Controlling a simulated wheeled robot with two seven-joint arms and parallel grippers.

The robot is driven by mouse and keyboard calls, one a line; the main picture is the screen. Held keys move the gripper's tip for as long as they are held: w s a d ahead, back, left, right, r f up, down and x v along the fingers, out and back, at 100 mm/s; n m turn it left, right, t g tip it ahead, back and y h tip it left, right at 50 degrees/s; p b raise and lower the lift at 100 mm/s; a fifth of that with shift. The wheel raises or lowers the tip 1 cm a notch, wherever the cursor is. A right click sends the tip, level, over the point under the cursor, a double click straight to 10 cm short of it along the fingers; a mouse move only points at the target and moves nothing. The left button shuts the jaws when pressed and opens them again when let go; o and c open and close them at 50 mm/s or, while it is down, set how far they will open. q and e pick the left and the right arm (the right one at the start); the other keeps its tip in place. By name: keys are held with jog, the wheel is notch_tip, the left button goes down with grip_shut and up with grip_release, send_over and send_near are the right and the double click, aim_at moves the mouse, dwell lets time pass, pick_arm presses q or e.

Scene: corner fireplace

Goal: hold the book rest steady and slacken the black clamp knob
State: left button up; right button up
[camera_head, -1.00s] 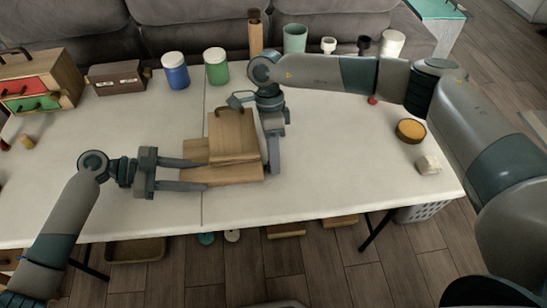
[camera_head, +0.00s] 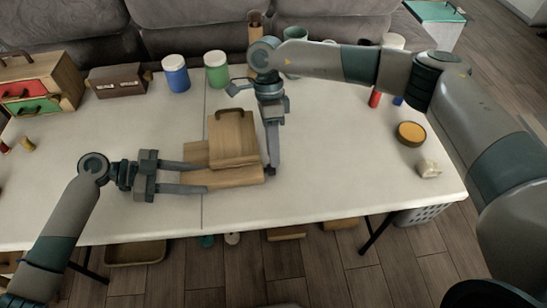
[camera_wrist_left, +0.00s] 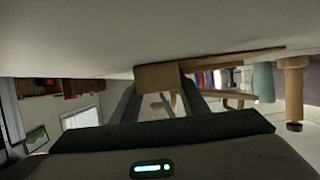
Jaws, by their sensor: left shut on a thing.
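The wooden book rest (camera_head: 233,136) stands on the table, its panel leaning above a flat base (camera_head: 235,178). My left gripper (camera_head: 206,177) comes in from the left and is shut on the base, one finger on each side. The wood also shows between its fingers in the left wrist view (camera_wrist_left: 157,77). My right gripper (camera_head: 271,168) points down against or close beside the right side of the book rest. I cannot tell whether its fingers are open or shut.
Blue (camera_head: 176,73) and green (camera_head: 216,69) jars and a brown case (camera_head: 117,79) stand behind. An orange-topped round tin (camera_head: 410,132) and a pale lump (camera_head: 428,168) lie at right. The table front is clear. My right forearm crosses above the back right.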

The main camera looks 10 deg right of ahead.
jog(key=v, duration=0.8)
jog(key=shift+o, duration=0.7)
jog(key=shift+w+r, duration=0.1)
